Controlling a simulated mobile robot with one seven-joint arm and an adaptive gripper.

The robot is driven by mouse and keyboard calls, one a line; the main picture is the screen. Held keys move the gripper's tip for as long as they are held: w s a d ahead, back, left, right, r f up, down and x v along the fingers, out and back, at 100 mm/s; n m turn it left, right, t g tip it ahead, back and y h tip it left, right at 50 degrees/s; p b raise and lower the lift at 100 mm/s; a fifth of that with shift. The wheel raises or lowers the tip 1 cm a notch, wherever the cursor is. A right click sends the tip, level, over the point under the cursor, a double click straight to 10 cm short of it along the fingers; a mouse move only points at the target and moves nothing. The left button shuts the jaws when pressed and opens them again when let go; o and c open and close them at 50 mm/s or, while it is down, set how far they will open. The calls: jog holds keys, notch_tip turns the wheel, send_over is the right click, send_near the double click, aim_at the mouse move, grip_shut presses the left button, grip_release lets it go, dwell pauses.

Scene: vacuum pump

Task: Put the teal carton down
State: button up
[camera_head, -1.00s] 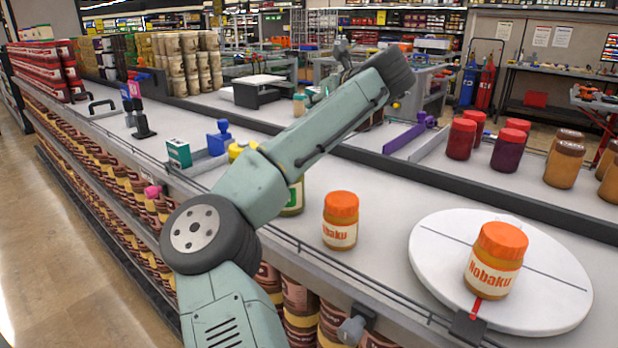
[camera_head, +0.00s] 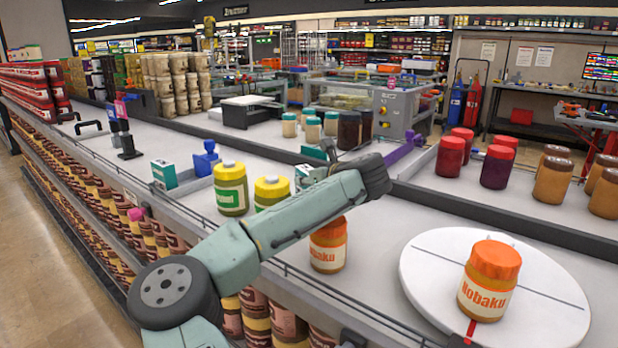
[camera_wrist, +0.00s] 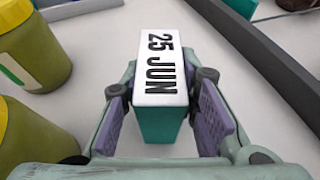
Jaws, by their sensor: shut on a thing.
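The teal carton (camera_wrist: 158,121) is between the two fingers of my gripper (camera_wrist: 163,100) in the wrist view. Its white top (camera_wrist: 160,65) bears "25 JUN" and faces the camera. In the head view the carton (camera_head: 305,176) shows partly beside my gripper, just right of a yellow-lidded jar. The wrist hides part of it there. I cannot tell whether its base touches the counter (camera_head: 375,225). A second teal carton (camera_head: 164,174) stands farther left on the counter, beside a blue stamp-like object (camera_head: 204,160).
Yellow-lidded jars (camera_head: 231,188) stand close left of the held carton; they also show in the wrist view (camera_wrist: 33,50). An orange-lidded jar (camera_head: 328,250) is partly behind my arm. A white round turntable (camera_head: 425,262) carries another orange-lidded jar (camera_head: 489,280). A dark rail (camera_wrist: 265,65) runs right of the carton.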

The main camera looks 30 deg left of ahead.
jog(key=o, duration=0.7)
jog(key=shift+f, duration=0.1)
jog(key=o, duration=0.4)
